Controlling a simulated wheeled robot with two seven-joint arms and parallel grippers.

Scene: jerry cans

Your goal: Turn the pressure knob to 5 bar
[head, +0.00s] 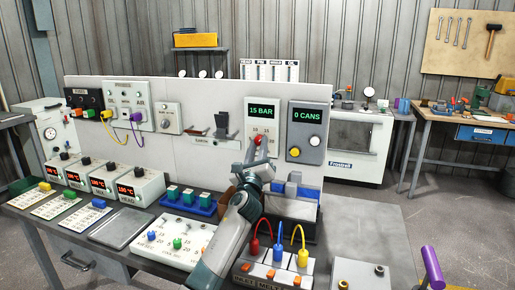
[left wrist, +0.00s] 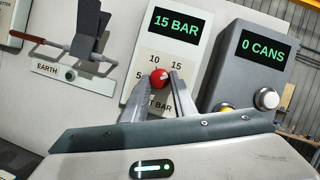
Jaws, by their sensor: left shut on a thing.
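The pressure panel (head: 250,128) has a display that reads 15 BAR, also legible in the left wrist view (left wrist: 177,24). Below it, a red knob (left wrist: 159,77) sits among the marks 5, 10 and 15; it is small and partly covered in the head view (head: 258,140). My left gripper (left wrist: 160,88) reaches up to the panel and is shut on the red knob, one finger at each side. It also shows in the head view (head: 257,150). The gripper partly hides the lower lettering of the panel. My right gripper is not in view.
Just right stands a grey panel (head: 300,125) reading 0 CANS, with a yellow and a white button. Left of the knob is the EARTH lever (head: 222,125). Below are a bench board with coloured cables (head: 275,262), a blue tray (head: 190,203) and a knob board (head: 180,235).

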